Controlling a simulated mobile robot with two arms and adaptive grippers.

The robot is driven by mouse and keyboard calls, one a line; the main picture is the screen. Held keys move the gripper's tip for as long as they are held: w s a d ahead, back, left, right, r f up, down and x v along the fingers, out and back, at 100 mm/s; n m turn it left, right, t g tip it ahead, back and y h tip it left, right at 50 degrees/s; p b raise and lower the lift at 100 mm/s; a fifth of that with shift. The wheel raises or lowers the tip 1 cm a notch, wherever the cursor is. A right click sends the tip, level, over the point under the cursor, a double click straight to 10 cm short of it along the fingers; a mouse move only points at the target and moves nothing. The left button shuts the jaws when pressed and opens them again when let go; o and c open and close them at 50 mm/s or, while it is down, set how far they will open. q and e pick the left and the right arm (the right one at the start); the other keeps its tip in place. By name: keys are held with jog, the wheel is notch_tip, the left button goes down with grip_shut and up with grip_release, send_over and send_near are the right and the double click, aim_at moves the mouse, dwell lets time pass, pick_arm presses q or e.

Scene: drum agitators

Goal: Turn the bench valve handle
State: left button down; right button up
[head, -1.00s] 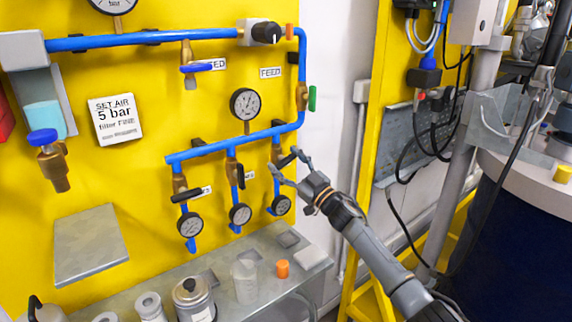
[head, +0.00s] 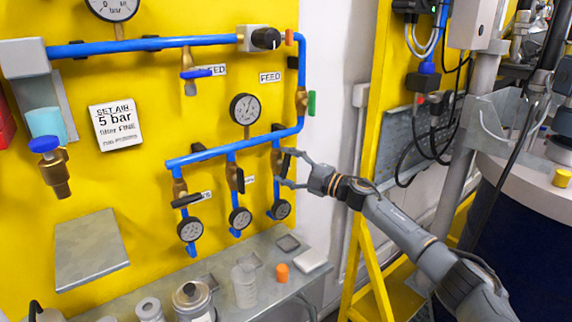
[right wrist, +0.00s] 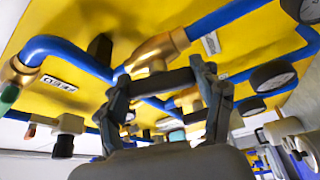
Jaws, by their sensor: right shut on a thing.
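Three blue drop pipes, each with a brass valve and a black handle, hang from the lower blue pipe in the head view. My right gripper (head: 290,168) is at the rightmost valve (head: 277,158), its fingers around the black handle (head: 286,162), which now stands close to upright. In the right wrist view, the dark handle bar (right wrist: 165,82) lies across between the fingers below a brass valve body. The left valve's handle (head: 187,200) lies nearly level; the middle one's (head: 240,179) hangs along its pipe. My left gripper is not in view.
Small gauges hang below the valves, with a larger gauge (head: 245,108) above. A grey bench shelf (head: 222,268) below carries jars, cans and an orange cap (head: 282,272). A green handle (head: 312,103) is above right. A yellow post and a drum stand at the right.

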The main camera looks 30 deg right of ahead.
jog(key=shift+n+g+p, duration=0.6)
jog(key=shift+n, duration=1)
jog(key=o, duration=1.2)
jog(key=shift+c, duration=0.2)
jog(key=v, duration=1.2)
jog(key=shift+a, duration=0.15)
